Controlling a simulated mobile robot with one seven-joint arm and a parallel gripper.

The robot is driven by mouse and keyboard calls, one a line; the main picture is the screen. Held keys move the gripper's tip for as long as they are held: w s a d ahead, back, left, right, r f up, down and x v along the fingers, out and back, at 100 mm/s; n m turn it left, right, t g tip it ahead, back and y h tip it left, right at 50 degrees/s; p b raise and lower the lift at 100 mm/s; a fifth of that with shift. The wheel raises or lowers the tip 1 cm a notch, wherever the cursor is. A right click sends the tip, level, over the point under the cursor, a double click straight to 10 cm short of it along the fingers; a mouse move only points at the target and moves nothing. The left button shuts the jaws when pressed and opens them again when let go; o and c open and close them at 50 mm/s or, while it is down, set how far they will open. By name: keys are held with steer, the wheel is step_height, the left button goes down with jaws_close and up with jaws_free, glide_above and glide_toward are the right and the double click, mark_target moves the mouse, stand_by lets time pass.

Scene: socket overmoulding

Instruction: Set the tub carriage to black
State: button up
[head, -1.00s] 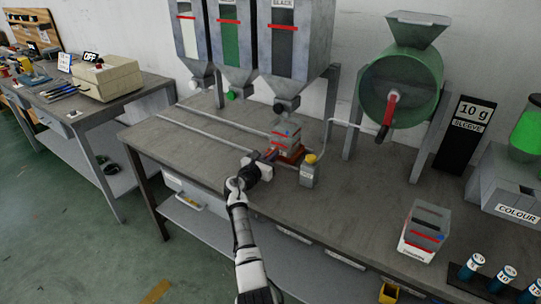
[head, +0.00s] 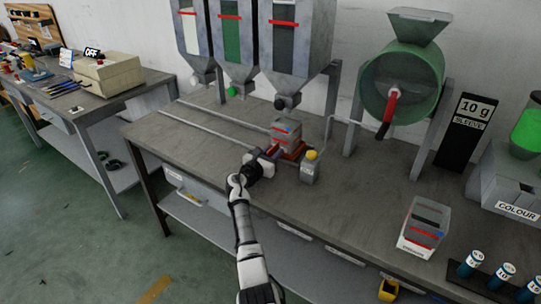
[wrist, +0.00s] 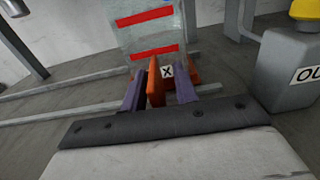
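The tub carriage (head: 292,153) is an orange-red piece on the rails of the bench. It bears a grey tub (head: 285,131) with red and blue marks, below the rightmost hopper (head: 297,40), the one with a dark window. My gripper (head: 268,160) is at the carriage's front left. In the wrist view, the purple fingers (wrist: 160,92) stand apart, one on each side of an upright orange fin (wrist: 154,82) of the carriage. Narrow gaps seem to show beside the fin. A white X tag (wrist: 167,72) is just behind. The tub's upper part is cut off there.
A hopper with a green window (head: 230,40) and one with a pale window (head: 189,35) stand to the left. A grey post with a yellow top (head: 310,168) is close right of the carriage. A green drum (head: 402,85) stands further right. The left rails (head: 195,135) are clear.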

steer(key=b+v, duration=0.1)
steer(key=v, duration=1.2)
steer(key=shift+s+a, duration=0.2)
steer(key=shift+s, duration=0.15)
